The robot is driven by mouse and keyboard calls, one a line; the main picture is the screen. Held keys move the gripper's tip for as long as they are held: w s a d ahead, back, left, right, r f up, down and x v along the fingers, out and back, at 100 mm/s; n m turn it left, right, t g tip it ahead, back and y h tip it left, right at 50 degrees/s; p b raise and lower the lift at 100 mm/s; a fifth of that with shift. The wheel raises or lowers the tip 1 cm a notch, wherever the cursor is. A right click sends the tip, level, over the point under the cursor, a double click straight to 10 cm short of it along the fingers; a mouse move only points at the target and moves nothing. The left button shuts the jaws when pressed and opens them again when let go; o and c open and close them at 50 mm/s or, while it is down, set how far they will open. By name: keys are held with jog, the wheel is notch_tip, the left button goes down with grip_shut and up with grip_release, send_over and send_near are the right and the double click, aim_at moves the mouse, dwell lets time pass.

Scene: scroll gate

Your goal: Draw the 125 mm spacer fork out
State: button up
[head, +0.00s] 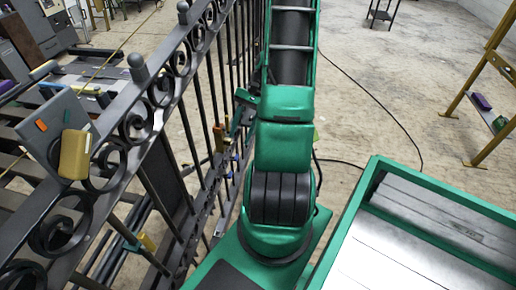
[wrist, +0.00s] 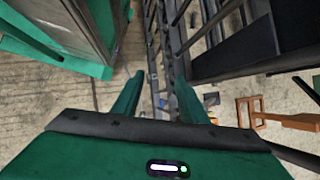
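The black scroll gate (head: 140,120) runs from the lower left to the top middle of the head view. An orange-brown piece (head: 219,136) shows low among its bars. In the wrist view an orange-brown piece with a squarish loop (wrist: 246,112) lies at the right, beside the gate's bars (wrist: 172,60). No size mark is readable, so I cannot tell whether it is the 125 mm spacer fork. My gripper (wrist: 157,84) is open, with its two green fingers apart and nothing visibly held. The orange-brown piece is right of the fingers, apart from them.
A yellow block (head: 74,154) is on a grey plate (head: 45,125) at the gate's near left. A green-rimmed bench (head: 366,180) stands at the lower right. Concrete floor (head: 370,90) is mostly clear on the right, with a black cable.

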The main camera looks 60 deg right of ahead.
jog(key=d+f+m+t+y, duration=0.2)
jog(key=f+m+t, duration=0.1)
jog(key=f, duration=0.3)
jog(key=d+f+m+t+y, duration=0.1)
jog(key=d+f+m+t, duration=0.2)
jog(key=f, duration=0.2)
jog(key=m+t+h, duration=0.3)
jog(key=m+t, duration=0.7)
send_near(229, 142)
jog(key=shift+w+d+f+x, duration=0.1)
jog(key=shift+d+f+x, duration=0.15)
jog(key=shift+x, duration=1.55)
jog(key=shift+w+d+f+x, duration=0.1)
jog(key=shift+d+f+x, duration=0.1)
jog(key=shift+x, duration=1.6)
jog(key=shift+w+d+f+x, duration=0.15)
jog(key=shift+f+x, duration=0.1)
jog(key=shift+x, duration=1.55)
jog(key=shift+s, duration=0.1)
grip_shut()
jog(key=shift+v, duration=2.65)
jog(key=v, duration=0.9)
jog(key=shift+s+d, duration=0.25)
jog(key=shift+s, duration=0.1)
